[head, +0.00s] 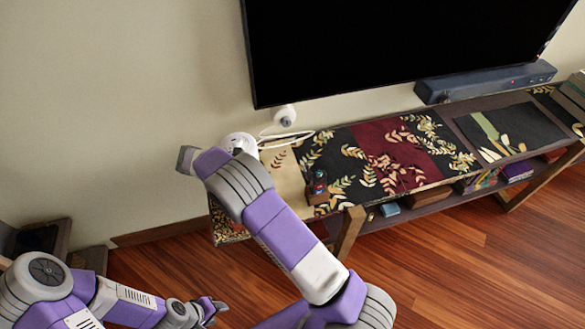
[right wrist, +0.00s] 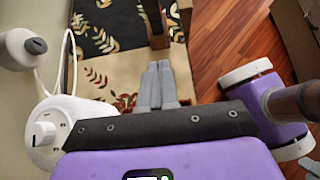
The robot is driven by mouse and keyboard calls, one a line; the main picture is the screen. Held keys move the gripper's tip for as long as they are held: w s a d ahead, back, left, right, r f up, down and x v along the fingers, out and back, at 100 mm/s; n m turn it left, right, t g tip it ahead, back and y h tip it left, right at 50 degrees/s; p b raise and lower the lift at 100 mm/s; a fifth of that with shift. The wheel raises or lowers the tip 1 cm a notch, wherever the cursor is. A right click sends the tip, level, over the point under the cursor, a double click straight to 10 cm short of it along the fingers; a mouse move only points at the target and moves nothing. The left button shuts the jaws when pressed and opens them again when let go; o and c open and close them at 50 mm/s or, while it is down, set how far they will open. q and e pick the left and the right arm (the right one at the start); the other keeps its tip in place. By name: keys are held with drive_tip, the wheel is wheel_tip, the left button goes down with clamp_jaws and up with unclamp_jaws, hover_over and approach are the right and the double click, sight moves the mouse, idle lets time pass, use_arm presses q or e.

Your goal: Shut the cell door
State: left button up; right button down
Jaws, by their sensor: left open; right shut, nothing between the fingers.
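No cell door can be made out for certain. A small brown wooden piece with a red and blue figure (head: 319,186) stands on the left part of the low console, near its front edge. In the right wrist view a brown upright wooden piece (right wrist: 156,24) stands beyond my right fingertips; I cannot tell if it is a door. My right gripper (right wrist: 157,72) is shut and empty over the console top, its fingers pointing toward that piece with a gap. In the head view my right arm hides its fingers. My left gripper (head: 213,307) is open and empty, low at the left.
The low console (head: 334,143) has a leaf-patterned top and books on its lower shelf. A white round device (right wrist: 44,137) with a cable stands at its left end. A large black screen (head: 390,45) hangs above, beside a dark blue bar (head: 485,82). The wooden floor (head: 460,260) in front is clear.

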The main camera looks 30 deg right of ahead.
wheel_tip(320, 180, up, 4)
drive_tip(key=h, duration=0.1)
drive_tip(key=b, duration=0.2)
approach(307, 172)
wheel_tip(307, 172, down, 4)
drive_tip(key=w, duration=0.1)
drive_tip(key=shift+s+d+r, duration=0.1)
drive_tip(key=shift+d+r, duration=0.1)
drive_tip(key=shift+d, duration=0.9)
drive_tip(key=shift+s+d+r, duration=0.1)
drive_tip(key=shift+d+r, duration=0.1)
drive_tip(key=shift+d, duration=0.85)
drive_tip(key=shift+r, duration=0.1)
